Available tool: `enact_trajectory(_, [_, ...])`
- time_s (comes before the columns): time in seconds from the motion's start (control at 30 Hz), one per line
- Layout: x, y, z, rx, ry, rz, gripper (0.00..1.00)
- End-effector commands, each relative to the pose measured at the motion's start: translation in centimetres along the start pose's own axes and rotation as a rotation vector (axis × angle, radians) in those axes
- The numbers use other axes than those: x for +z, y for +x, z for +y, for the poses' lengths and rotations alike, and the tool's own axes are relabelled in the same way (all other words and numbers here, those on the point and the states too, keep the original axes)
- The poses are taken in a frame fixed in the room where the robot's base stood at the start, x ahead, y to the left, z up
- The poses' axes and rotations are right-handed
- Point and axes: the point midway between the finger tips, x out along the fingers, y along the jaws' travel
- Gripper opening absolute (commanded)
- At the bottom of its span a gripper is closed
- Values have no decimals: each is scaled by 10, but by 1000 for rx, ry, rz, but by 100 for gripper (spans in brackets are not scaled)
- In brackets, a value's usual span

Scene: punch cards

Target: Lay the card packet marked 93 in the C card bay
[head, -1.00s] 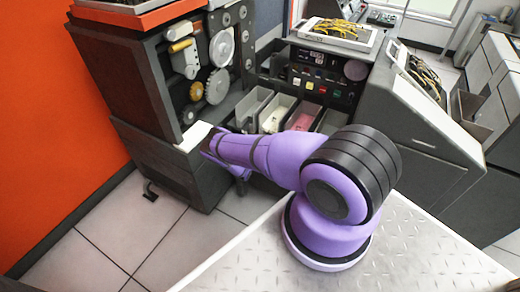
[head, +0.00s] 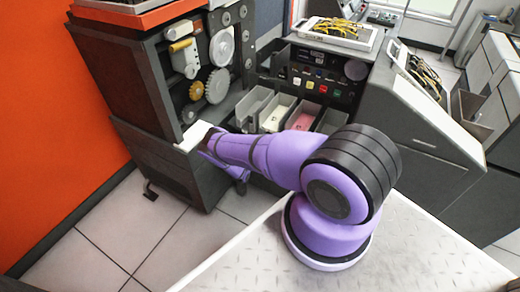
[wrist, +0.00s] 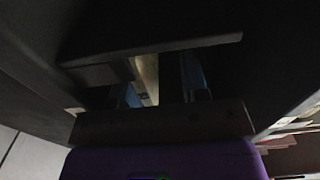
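In the head view, several grey open-topped card bays (head: 250,104) stand in a row behind my purple arm. One holds a cream packet (head: 276,117) and another a pink one (head: 303,115). I cannot read a 93 or a bay letter. My arm reaches left to the white ledge at the foot of the geared machine, and its end is hidden there. In the dark wrist view, my gripper (wrist: 162,85) has two bluish fingers set apart, under a dark overhang. A cream strip (wrist: 148,76) shows between them. Whether they grip it is unclear.
The dark machine (head: 125,75) with gears and its white ledge (head: 194,134) stand close to my gripper. A panel with coloured buttons (head: 318,85) rises behind the bays. A grey console (head: 425,130) stands at the right. Tiled floor (head: 130,235) is clear at the lower left.

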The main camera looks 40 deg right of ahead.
Motion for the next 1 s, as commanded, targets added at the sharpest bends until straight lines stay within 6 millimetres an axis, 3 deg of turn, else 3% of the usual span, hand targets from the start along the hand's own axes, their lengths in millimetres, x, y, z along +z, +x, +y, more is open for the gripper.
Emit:
enact_trajectory(0.3, [2, -61, 0, -1, -2, -5, 40])
enact_trajectory(0.5, [1, -84, 0, -1, 0, -3, 40])
enact_trajectory(1.0, [0, -92, 0, -1, 0, -1, 40])
